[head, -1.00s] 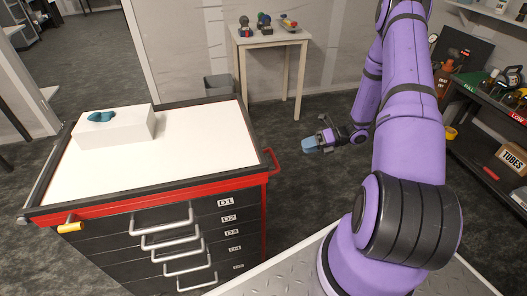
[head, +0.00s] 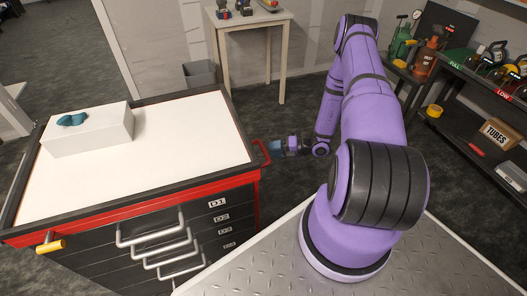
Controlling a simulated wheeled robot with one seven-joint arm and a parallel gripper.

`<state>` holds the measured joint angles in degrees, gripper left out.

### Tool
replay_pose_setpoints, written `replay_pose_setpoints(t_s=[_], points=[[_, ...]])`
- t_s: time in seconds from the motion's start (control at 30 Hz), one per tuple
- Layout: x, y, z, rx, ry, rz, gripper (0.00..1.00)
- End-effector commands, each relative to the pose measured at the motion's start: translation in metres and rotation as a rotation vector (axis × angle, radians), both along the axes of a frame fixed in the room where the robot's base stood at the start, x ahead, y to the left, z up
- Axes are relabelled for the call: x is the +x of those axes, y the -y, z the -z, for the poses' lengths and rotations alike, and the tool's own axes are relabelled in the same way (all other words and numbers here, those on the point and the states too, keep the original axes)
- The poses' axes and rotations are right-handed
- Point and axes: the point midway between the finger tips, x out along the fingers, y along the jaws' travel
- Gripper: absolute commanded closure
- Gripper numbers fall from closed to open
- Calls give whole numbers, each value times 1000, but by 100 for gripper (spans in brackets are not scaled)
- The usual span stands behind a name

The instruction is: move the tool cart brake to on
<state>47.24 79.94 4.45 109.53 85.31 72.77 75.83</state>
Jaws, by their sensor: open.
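The tool cart (head: 135,200) is black and red with a white top and stands at the left. A yellow-gripped lever (head: 50,246) sticks out at its front left corner; it may be the brake, and I cannot read its setting. A red handle (head: 262,152) is on the cart's right side. I cannot tell whether the fingers touch the red handle.
A white box (head: 88,130) with a teal object (head: 73,119) stands on the cart top. Drawer handles (head: 150,228) jut from the front. A small table (head: 248,22) and a grey bin (head: 199,73) stand behind. Dark shelving (head: 475,120) is at the right.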

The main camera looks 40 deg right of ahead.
Motion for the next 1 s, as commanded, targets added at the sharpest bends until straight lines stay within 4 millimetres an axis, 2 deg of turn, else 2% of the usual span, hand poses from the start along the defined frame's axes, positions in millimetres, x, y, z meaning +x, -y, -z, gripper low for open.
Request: replay_pose_setpoints(t_s=[0.1,0.3,0.67,0.7,0.8,0.9,1.0], points=[[12,-16,4,0,1,-2,56],[25,-30,8,-2,1,-1,56],[28,-34,9,-1,2,0,56],[28,-34,9,-1,2,0,58],[28,-34,9,-1,2,0,81],[28,-34,9,-1,2,0,100],[28,-34,9,-1,2,0,100]])
